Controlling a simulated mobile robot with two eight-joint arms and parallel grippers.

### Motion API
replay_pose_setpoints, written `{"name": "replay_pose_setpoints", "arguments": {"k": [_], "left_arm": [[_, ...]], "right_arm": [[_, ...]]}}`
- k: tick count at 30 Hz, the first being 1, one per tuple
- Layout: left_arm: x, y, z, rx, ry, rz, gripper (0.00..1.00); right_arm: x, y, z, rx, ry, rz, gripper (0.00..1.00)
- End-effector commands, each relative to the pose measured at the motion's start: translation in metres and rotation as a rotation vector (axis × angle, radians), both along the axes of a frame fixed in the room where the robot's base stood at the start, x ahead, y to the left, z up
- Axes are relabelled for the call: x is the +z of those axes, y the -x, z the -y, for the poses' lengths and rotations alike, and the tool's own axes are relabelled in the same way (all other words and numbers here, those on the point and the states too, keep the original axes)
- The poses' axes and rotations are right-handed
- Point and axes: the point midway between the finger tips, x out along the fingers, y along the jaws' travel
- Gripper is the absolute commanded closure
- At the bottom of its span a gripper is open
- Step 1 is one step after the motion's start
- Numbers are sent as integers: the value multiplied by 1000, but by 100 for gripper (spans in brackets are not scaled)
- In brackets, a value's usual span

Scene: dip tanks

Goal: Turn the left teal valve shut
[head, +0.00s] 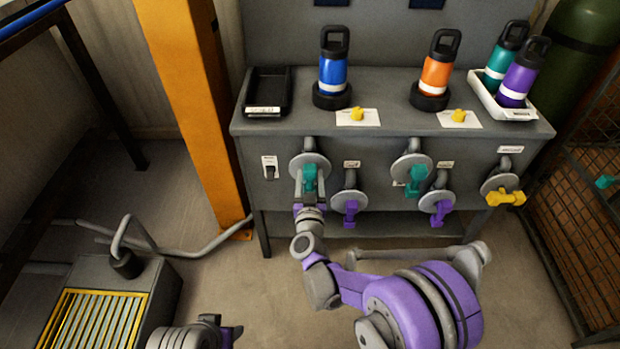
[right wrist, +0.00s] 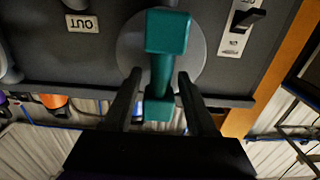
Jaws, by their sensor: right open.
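The left teal valve (head: 310,178) sits on a round grey plate on the front of the grey tank bench. Its handle hangs downward in the head view. In the right wrist view the teal handle (right wrist: 164,62) stands between my fingers. My right gripper (head: 310,205) is open, with one finger (right wrist: 127,95) on each side of the handle; I cannot tell whether either touches it. My left gripper (head: 228,335) is partly in view at the bottom edge, away from the bench; its jaws are unclear.
A purple valve (head: 350,207) is just right of the teal one, and a dark switch (head: 270,171) is to its left. Another teal valve (head: 416,181), another purple valve (head: 437,212) and a yellow valve (head: 505,197) are farther right. An orange post (head: 190,100) stands left of the bench.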

Motion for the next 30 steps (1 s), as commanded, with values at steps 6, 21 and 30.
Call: {"name": "replay_pose_setpoints", "arguments": {"k": [6,21,30], "left_arm": [[0,0,0,0,0,0,43],[0,0,0,0,0,0,43],[0,0,0,0,0,0,43]], "right_arm": [[0,0,0,0,0,0,68],[0,0,0,0,-8,0,100],[0,0,2,0,-120,0,100]]}}
